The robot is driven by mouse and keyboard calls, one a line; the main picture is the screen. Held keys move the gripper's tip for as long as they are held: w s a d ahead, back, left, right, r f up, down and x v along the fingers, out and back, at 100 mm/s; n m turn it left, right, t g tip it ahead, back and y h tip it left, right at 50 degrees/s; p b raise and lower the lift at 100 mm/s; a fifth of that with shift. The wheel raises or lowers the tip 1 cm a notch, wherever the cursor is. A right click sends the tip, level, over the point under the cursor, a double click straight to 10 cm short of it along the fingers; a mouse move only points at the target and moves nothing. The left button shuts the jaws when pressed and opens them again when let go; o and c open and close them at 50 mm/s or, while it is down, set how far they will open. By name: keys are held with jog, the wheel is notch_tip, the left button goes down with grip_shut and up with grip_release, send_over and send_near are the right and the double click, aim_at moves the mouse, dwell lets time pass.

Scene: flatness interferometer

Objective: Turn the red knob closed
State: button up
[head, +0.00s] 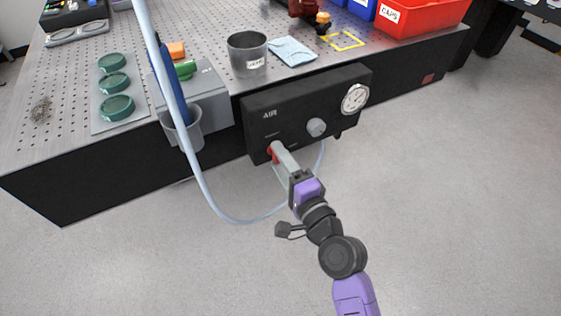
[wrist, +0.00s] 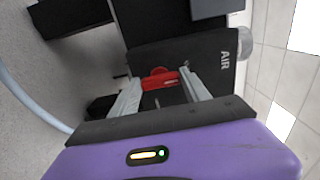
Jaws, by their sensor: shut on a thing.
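The red knob (head: 272,152) is on the lower left of the black AIR panel (head: 290,107) on the table's front side. It also shows in the wrist view (wrist: 161,79), between the fingertips. My gripper (head: 275,149) reaches the panel from the front and is shut on the red knob. In the wrist view my gripper (wrist: 160,85) has one finger on each side of the knob. In the head view the fingers hide part of the knob.
A grey knob (head: 316,127) and a round gauge (head: 355,98) are on the same panel, to the right. A pale blue hose (head: 196,172) hangs in a loop left of my arm. A clear cup (head: 183,130) is at the table's front edge. The floor in front is clear.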

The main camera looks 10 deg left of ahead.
jog(key=shift+f, duration=0.1)
dwell(0.3)
jog(key=o, duration=1.4)
jog(key=v, duration=0.8)
jog(key=shift+b, duration=0.3)
